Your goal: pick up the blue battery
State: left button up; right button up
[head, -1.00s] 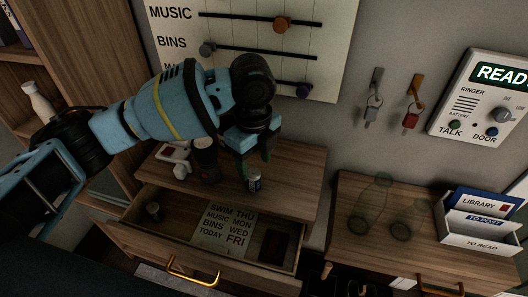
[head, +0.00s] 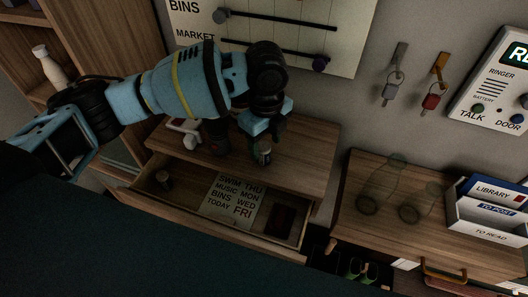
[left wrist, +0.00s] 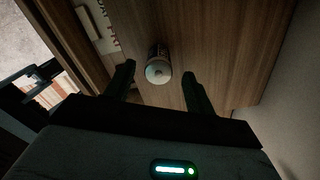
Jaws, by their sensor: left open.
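The blue battery (head: 263,153) stands upright on the wooden top above an open drawer. It looks like a small, dim cylinder with a pale label, and its blue is hard to make out. It also shows in the left wrist view (left wrist: 158,66), ahead of and between the finger lines. My left gripper (head: 261,140) is open and pointing down at the battery, its fingers partly covering it in the head view. The left wrist view shows the two dark fingers (left wrist: 158,84) apart, with nothing gripped. My right gripper is not in view.
The open drawer (head: 190,207) holds a word card (head: 232,197), a dark flat item (head: 281,220) and a small cylinder (head: 164,180). A white item (head: 186,132) and a dark cup-like object stand left of the battery.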

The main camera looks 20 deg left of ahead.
aim_at(264, 145)
pick_arm(q)
jog(key=f, duration=0.3)
jog(key=shift+a+f, duration=0.2)
jog(key=c, duration=1.1)
